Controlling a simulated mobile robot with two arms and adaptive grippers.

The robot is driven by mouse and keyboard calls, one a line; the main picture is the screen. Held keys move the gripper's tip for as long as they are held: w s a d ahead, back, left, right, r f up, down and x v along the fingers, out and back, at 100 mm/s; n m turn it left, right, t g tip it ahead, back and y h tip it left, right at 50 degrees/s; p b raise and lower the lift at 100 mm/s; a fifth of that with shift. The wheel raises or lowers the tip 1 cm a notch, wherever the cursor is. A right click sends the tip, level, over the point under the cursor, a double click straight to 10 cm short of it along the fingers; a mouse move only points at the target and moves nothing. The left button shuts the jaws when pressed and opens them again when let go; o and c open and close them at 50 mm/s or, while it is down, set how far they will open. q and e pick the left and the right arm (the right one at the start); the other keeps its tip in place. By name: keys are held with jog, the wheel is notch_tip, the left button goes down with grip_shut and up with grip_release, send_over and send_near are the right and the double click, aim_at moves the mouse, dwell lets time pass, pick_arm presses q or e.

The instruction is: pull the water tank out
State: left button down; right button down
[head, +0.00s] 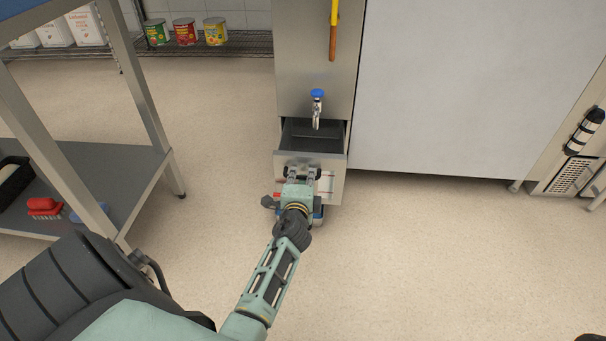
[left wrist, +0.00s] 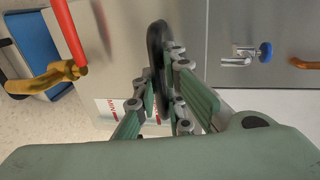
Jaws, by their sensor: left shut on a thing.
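The water tank (head: 338,165) is a steel drawer-like box with a dark inside, standing partly out of the steel cabinet, below a tap with a blue knob (head: 317,93). Its front also shows in the left wrist view (left wrist: 125,75), with a black handle (left wrist: 157,60) and a label. My left gripper (head: 302,172) is at the tank's front, its fingers (left wrist: 162,95) shut on the black handle. The gripper hides most of the handle in the head view. My right gripper is not in view.
A brass pipe with a red lever (left wrist: 68,35) and a blue tray (left wrist: 42,42) show beside the tank front in the wrist view. A steel table with a lower shelf (head: 115,175) stands at left. A large grey panel (head: 460,80) is at right. The floor in front is clear.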

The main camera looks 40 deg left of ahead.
pick_arm(q)
jog(key=shift+s+d, duration=0.1)
jog(key=shift+s, duration=0.15)
jog(key=c, duration=2.1)
grip_release()
jog(key=v, duration=0.7)
jog(key=shift+s+d, duration=0.15)
